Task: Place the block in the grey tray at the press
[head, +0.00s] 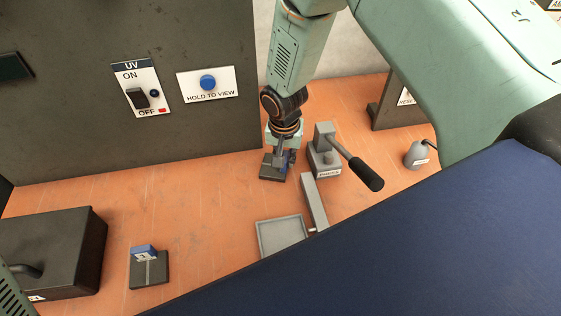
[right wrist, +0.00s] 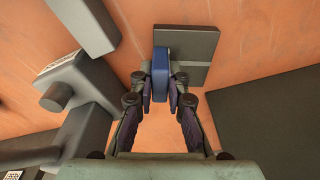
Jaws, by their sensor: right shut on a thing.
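A blue block (right wrist: 161,75) stands between the fingers of my right gripper (right wrist: 162,92), which is shut on it. In the head view my right gripper (head: 283,150) points down, left of the press (head: 324,155), and the blue block (head: 289,158) shows only partly between its fingers. A dark stand (head: 270,170) is directly below; it shows as a dark plate (right wrist: 190,45) against the block in the right wrist view. I cannot tell if they touch. The empty grey tray (head: 260,243) lies nearer, in front of the press. My left gripper is not in view.
Another blue block (head: 144,252) with a white label is on a second dark stand (head: 149,275). A dark box (head: 60,250) is at the left. The press lever (head: 366,175) sticks out rightward. A dark panel (head: 120,120) stands behind. Orange bench between is clear.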

